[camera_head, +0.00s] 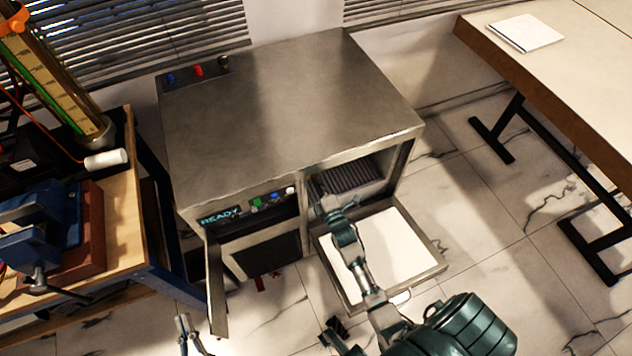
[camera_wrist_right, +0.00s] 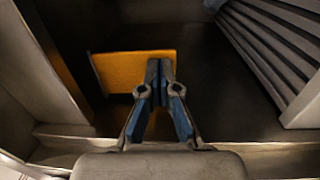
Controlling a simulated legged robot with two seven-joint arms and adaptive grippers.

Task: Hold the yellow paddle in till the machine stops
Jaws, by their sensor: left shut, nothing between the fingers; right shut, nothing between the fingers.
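The machine is a steel cabinet (camera_head: 290,110) with an open bay at its front right. Its display (camera_head: 220,216) reads READY. The yellow paddle (camera_wrist_right: 122,72) is a flat plate inside the bay, in the right wrist view. I cannot make it out in the head view. My right gripper (camera_head: 327,197) reaches into the bay. In the right wrist view the right gripper (camera_wrist_right: 160,70) is shut and empty, with its fingertips over the paddle's right part. I cannot tell whether they touch it. My left gripper (camera_head: 183,322) is shut and empty, low in front of the machine.
A lowered door with a white inner face (camera_head: 382,255) lies under my right arm. Another door (camera_head: 215,285) stands open at the left. Dark ribbed slats (camera_wrist_right: 272,45) line the bay's right side. A workbench (camera_head: 118,215) stands left, a table (camera_head: 575,75) right.

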